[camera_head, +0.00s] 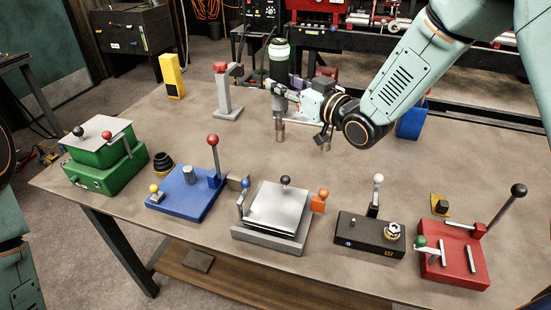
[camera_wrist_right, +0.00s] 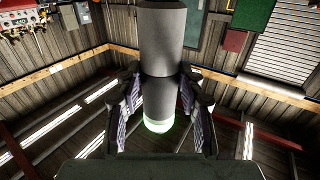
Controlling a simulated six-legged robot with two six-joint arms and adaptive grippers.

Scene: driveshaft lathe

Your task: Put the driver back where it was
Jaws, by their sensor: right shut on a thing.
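In the right wrist view the driver (camera_wrist_right: 160,50) stands between the two fingers of my right gripper (camera_wrist_right: 159,105), with a glowing green-white end. My left gripper is not in view; only part of my left arm shows at the left edge.
A grey post with a red top (camera_head: 227,95) stands left of the driver, and a yellow block (camera_head: 172,76) beyond it. A blue bin (camera_head: 411,124) is at right. Green, blue (camera_head: 185,197), grey, black and red (camera_head: 453,255) fixtures line the front. The table's middle (camera_head: 335,170) is clear.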

